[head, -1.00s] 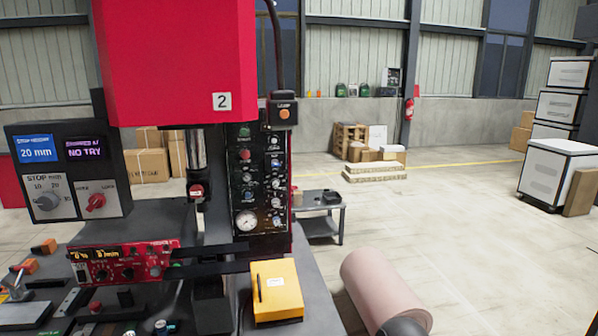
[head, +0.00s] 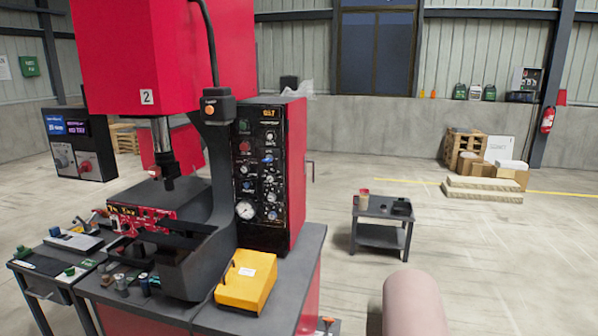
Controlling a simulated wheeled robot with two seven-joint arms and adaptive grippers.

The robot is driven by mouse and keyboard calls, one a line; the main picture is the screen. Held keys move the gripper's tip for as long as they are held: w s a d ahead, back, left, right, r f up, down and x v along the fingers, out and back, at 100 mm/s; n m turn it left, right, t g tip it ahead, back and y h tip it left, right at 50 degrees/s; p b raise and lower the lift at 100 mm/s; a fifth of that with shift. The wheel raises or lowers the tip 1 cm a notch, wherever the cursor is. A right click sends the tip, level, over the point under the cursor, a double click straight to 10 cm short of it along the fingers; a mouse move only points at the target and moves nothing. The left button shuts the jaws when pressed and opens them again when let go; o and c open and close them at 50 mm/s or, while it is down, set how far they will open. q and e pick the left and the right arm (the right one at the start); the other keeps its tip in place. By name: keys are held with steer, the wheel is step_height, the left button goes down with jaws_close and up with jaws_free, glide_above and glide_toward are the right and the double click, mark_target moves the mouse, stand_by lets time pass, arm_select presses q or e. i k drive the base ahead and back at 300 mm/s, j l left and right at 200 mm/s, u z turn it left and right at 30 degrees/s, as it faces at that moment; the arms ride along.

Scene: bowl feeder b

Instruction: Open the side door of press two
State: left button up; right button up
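Press two (head: 165,50) stands at the left, with a red head marked 2 and a dark frame. Its control cabinet (head: 258,180) has a black front with knobs and a gauge. The cabinet's red right side (head: 298,175) shows as a narrow, steeply angled strip. A thin dark handle-like bar (head: 312,170) sticks out from that side. I see no open gap there, but the angle hides most of this face, so the door's outline cannot be made out. Neither of my grippers is in view.
A low grey cart (head: 382,222) with a cup stands to the right of the press. Pallets and cartons (head: 485,165) lie by the back wall. Open floor lies between cart and press.

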mark_target(297, 110)
steer(key=l+u, duration=0.15)
steer(key=u, duration=0.35)
steer(key=i+l+u, duration=0.3)
steer(key=l+u, duration=0.3)
steer(key=i+l+u, duration=0.1)
steer(key=l+u, duration=0.2)
steer(key=l, duration=0.2)
steer(key=l+u, duration=0.3)
steer(key=l, duration=0.15)
steer(key=i, duration=0.05)
